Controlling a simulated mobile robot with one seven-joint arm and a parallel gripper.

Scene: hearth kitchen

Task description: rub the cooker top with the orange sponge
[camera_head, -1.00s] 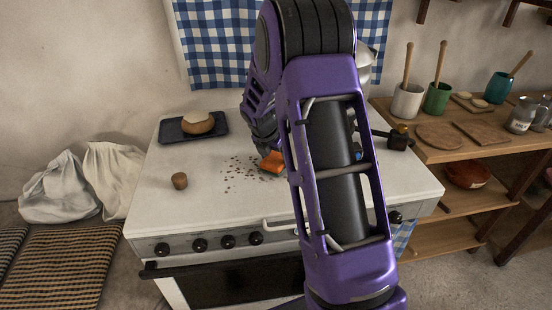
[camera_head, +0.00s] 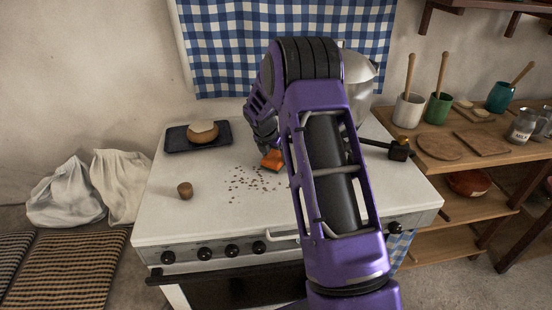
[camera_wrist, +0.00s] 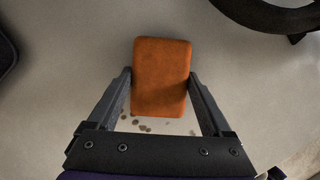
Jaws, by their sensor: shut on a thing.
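The orange sponge (camera_head: 272,160) is at the far end of my arm over the white cooker top (camera_head: 215,215). In the wrist view the sponge (camera_wrist: 162,78) sits between the two fingers of my gripper (camera_wrist: 161,88), which is shut on it. I cannot tell for sure whether the sponge touches the cooker top. Brown crumbs (camera_head: 245,183) lie scattered on the cooker top just in front of the sponge, and a few crumbs (camera_wrist: 145,124) show below it in the wrist view. My arm hides the right middle of the cooker top.
A dark tray (camera_head: 178,142) with a round loaf (camera_head: 202,132) stands at the back left of the cooker. A small brown cork-like piece (camera_head: 185,190) stands at the left. A metal pot (camera_head: 358,75) and a dark-handled pan (camera_head: 398,150) are behind my arm at right.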

